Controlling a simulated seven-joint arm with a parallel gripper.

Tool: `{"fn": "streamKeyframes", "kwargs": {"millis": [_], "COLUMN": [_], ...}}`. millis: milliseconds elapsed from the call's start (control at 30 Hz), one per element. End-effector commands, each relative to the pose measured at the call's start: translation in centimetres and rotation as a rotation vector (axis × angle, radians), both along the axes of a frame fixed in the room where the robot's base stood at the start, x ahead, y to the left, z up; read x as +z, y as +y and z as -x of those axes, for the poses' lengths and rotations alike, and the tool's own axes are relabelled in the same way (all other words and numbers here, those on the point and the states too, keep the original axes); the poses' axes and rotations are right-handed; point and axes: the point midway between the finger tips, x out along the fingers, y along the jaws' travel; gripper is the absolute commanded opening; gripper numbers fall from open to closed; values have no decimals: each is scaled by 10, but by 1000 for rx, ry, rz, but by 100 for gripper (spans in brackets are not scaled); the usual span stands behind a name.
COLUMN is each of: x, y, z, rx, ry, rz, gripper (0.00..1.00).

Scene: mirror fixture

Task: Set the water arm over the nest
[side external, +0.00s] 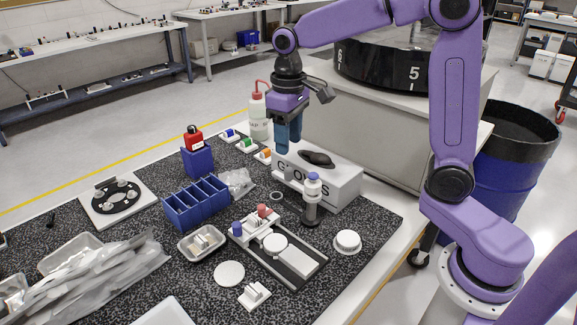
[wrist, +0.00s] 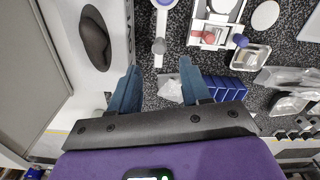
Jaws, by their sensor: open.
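A post with a blue-capped bottle (side external: 312,187) stands beside the fixture (side external: 298,262). A slim grey arm (side external: 289,178), which looks like the water arm, reaches from it toward the glove box, away from the round white seat (side external: 275,243) that appears to be the nest. My gripper (side external: 283,150) is open, pointing down above the arm's outer end. In the wrist view, the arm (wrist: 159,32) runs up the picture, its end between the two fingertips of my gripper (wrist: 159,66). I cannot tell the height gap. The nest is partly cut off there (wrist: 220,6).
The white glove box (side external: 330,183) stands close by my gripper, with a dark item on top. Red (side external: 262,211) and blue (side external: 237,228) knobs sit on the fixture. A blue divided bin (side external: 196,204), metal tray (side external: 202,243) and wash bottle (side external: 259,112) stand around.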

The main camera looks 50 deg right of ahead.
Motion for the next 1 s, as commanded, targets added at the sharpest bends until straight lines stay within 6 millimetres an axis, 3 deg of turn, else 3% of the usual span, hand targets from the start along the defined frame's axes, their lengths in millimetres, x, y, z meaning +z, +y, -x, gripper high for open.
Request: {"fn": "streamKeyframes", "kwargs": {"millis": [200,400,867,1000], "x": [-42,-68,-79,-79], "y": [0,0,0,0], "z": [1,0,0,0], "rx": [0,0,0,0], "ry": [6,3,0,0], "rz": [3,1,0,0], "gripper": [47,47,47,5]}}
